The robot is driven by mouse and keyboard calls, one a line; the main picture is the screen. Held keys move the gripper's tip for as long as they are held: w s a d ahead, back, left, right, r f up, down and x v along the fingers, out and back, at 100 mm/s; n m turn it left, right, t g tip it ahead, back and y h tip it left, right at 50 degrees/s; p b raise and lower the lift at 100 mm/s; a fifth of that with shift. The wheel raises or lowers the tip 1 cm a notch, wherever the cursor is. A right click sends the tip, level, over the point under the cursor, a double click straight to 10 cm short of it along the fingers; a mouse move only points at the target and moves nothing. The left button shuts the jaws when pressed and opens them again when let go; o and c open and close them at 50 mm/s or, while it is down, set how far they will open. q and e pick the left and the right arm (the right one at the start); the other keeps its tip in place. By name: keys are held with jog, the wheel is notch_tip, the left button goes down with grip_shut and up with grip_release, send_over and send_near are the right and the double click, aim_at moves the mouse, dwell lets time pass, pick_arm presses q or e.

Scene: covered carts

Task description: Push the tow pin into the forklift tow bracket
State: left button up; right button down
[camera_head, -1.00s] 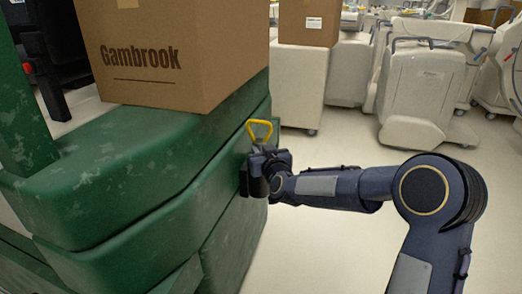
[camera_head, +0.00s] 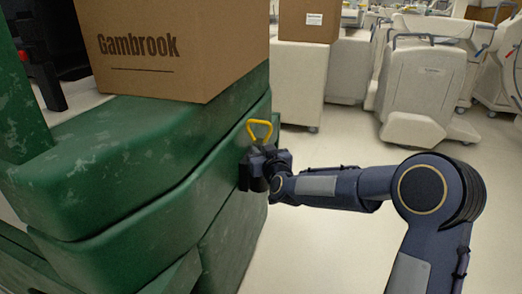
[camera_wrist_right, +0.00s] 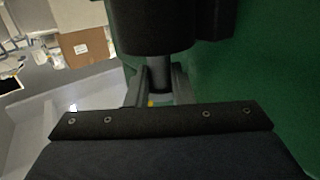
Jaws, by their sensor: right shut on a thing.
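The right gripper is shut on the pin. In the right wrist view, the grey pin shaft (camera_wrist_right: 158,76) sits between the fingers, with a speck of yellow below it. A dark block, likely the tow bracket (camera_wrist_right: 152,28), lies at the shaft's far end against the green body. Whether the pin's tip is inside it is hidden. My left gripper is not in view.
A brown Gambrook carton (camera_head: 170,50) rests on the forklift's green top. Pale covered carts (camera_head: 423,88) stand at the back right, with another carton (camera_head: 309,21) on a pale cabinet (camera_head: 305,85). The floor right of the forklift is clear.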

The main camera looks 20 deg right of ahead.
jog(key=shift+f+b, duration=1.05)
jog(key=shift+f, duration=0.1)
jog(key=c, duration=1.3)
grip_release()
jog(key=shift+o, duration=0.6)
jog(key=shift+f, duration=0.2)
jog(key=s+r+p, duration=0.1)
jog(key=s, duration=0.7)
jog(key=shift+p, duration=0.3)
jog(key=shift+r, duration=0.15)
